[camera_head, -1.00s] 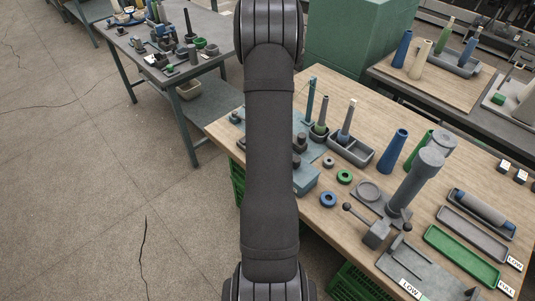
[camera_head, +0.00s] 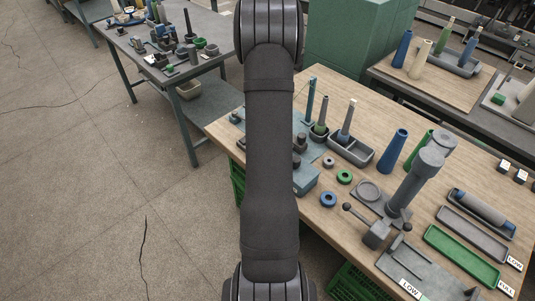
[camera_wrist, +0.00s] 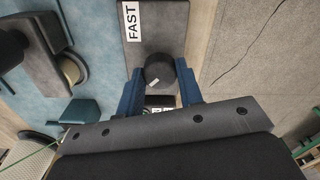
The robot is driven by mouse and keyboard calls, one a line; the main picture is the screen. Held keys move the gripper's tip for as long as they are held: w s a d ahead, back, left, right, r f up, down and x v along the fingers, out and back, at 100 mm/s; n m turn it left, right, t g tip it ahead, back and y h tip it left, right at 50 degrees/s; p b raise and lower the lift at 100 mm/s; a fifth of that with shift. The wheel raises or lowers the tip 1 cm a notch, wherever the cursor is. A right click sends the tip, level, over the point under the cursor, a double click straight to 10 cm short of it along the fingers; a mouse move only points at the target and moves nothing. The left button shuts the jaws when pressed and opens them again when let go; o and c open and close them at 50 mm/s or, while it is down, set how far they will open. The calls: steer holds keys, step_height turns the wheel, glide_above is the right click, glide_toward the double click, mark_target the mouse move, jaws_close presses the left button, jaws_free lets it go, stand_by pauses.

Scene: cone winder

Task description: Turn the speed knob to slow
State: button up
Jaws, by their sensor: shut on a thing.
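In the wrist view, the dark round speed knob (camera_wrist: 160,68) sits on a grey plate (camera_wrist: 158,28). A white label reading FAST (camera_wrist: 132,20) is on the plate's upper left. A small white mark on the knob lies at its lower left. Another label (camera_wrist: 160,111) below the knob is mostly hidden and cannot be read in full. My gripper (camera_wrist: 160,78) has its blue fingers on both sides of the knob, shut on it. In the head view my arm hides the gripper, and I cannot make out the knob.
The wooden bench (camera_head: 315,85) carries a blue cone (camera_head: 393,150), a grey divided tray (camera_head: 351,150), a winder with a lever (camera_head: 378,230) and a green tray (camera_head: 462,255). In the wrist view, a blue mat with dark parts (camera_wrist: 68,70) lies left of the knob.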

steer(key=o, duration=1)
steer(key=shift+c, duration=0.2)
step_height(320, 180, up, 17)
steer(key=shift+r, duration=0.2)
step_height(320, 180, down, 18)
steer(key=shift+r, duration=0.25)
stand_by(0.4)
